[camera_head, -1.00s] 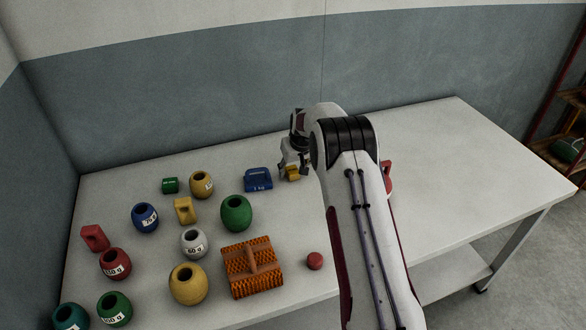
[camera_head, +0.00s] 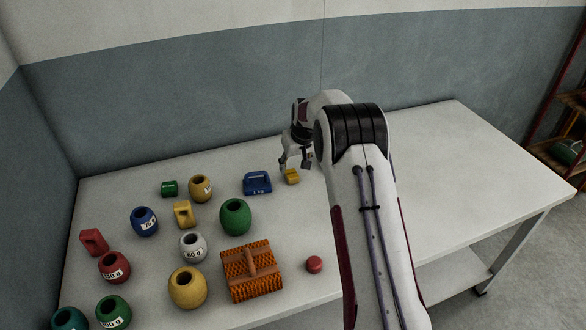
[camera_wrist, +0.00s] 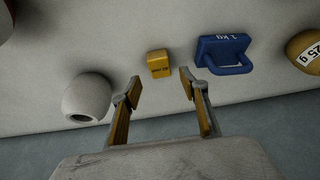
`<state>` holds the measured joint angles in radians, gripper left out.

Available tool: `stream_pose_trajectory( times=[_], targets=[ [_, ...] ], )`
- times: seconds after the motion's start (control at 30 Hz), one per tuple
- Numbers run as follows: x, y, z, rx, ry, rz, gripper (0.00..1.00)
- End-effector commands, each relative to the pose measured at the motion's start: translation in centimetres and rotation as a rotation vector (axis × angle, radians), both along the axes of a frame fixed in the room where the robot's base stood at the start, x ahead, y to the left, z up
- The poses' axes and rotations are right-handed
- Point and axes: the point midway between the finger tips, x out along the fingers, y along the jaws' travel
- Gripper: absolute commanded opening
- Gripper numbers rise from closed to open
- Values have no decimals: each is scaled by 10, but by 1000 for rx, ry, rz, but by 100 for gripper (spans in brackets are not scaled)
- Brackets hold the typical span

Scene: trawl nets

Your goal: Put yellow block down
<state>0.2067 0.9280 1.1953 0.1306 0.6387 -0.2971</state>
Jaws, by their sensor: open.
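The small yellow block (camera_head: 292,176) rests on the white table, to the right of the blue 1 kg weight (camera_head: 257,182). In the wrist view the yellow block (camera_wrist: 159,63) lies beyond my fingertips, roughly midway between them, with dark print on one side. My gripper (camera_head: 296,164) is open and empty, just above and behind the block; the wrist view shows its two fingers (camera_wrist: 160,84) spread apart and not touching the block.
In the wrist view the blue weight (camera_wrist: 224,55) is right of the block and a white pot-shaped float (camera_wrist: 87,97) is left. Several coloured floats, a yellow handled weight (camera_head: 184,213) and an orange brush (camera_head: 251,271) fill the table's left part. The right part (camera_head: 470,170) is clear.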

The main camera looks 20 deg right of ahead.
Motion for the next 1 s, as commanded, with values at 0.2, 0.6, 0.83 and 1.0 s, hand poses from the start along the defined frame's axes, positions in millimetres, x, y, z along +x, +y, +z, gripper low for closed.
stream_pose_trajectory(
  times=[0.2, 0.6, 0.83, 1.0],
  targets=[
    [-9, 0, 26, -1, -3, 0, 44],
    [-24, 0, 60, -1, -1, 0, 44],
    [-26, 0, 64, 0, 0, 0, 44],
    [-26, 0, 64, 0, 0, 0, 44]
  ],
)
